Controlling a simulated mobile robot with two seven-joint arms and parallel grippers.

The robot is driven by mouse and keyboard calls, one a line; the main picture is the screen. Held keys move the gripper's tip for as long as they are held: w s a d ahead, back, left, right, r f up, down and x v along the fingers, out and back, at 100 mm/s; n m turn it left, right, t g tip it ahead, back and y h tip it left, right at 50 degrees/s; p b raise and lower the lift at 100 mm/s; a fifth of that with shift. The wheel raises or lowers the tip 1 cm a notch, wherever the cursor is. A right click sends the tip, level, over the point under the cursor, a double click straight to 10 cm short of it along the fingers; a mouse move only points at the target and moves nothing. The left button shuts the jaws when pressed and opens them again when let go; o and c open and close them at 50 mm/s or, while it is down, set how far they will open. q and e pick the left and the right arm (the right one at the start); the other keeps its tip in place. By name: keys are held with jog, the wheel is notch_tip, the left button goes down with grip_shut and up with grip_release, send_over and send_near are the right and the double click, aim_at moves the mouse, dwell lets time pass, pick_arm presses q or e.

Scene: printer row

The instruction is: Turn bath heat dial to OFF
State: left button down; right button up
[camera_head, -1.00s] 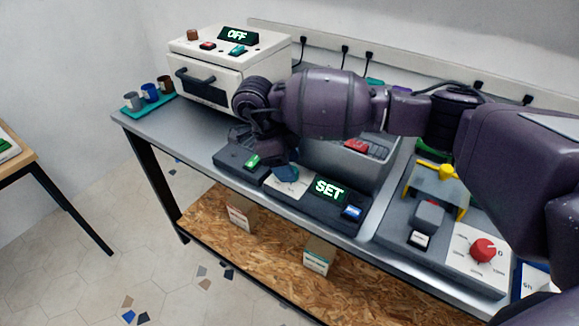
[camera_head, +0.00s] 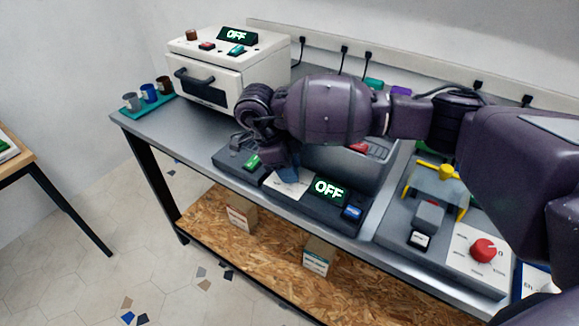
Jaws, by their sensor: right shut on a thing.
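The bath (camera_head: 320,208) is a dark grey unit with a metal basin on the bench. Its front panel has a white dial plate (camera_head: 288,184), a lit display (camera_head: 329,189) reading OFF in green, a green switch (camera_head: 252,161) and a blue switch (camera_head: 352,212). My right gripper (camera_head: 289,168) comes in from the right and points down over the dial plate. It is shut on the heat dial, which my gripper and arm mostly hide; I cannot read its pointer. My left gripper is out of view.
A white oven (camera_head: 205,85) stands at the back left, its display also reading OFF. Several cups stand on a teal tray (camera_head: 158,98) beside it. To the right is a grey unit with a red dial (camera_head: 484,249) and a yellow part (camera_head: 438,170). Boxes sit on the lower shelf.

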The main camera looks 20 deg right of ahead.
jog(key=shift+n+t, duration=0.4)
jog(key=shift+n, duration=0.7)
jog(key=shift+n+t, duration=0.4)
jog(key=shift+n, duration=0.6)
jog(key=o, duration=0.9)
jog(key=shift+h, duration=0.3)
jog(key=v, duration=1)
jog(key=shift+r+p, duration=0.4)
jog(key=shift+a, duration=0.1)
